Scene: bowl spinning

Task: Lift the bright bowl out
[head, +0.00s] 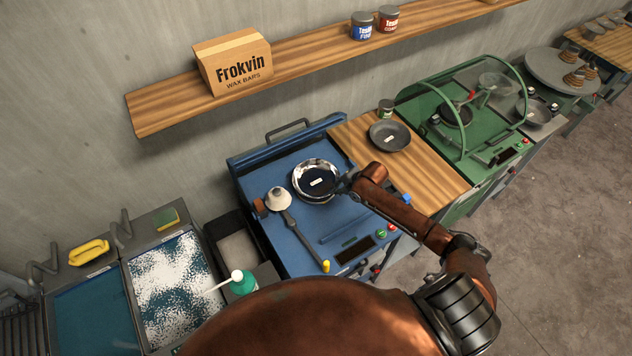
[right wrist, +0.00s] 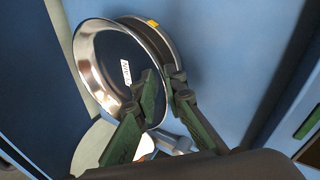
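The bright bowl (head: 301,172) is shiny silver with a dark inside and a small white label. It is over the blue machine (head: 290,240), at the machine's upper right. In the right wrist view the bowl (right wrist: 91,58) is seen with a dark ring partly behind it, a yellow mark on its edge. My right gripper (head: 342,187) reaches the bowl's right side. In the right wrist view its green fingers (right wrist: 163,82) are close together, one inside the bowl and one outside, shut on the wall. My left gripper is out of view.
A dark pan (head: 390,135) sits on the wooden top (head: 415,175) to the right. The green machine (head: 480,115) has an arched guard. A shelf (head: 165,105) holds a box (head: 233,62). Basins (head: 95,310) stand at lower left.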

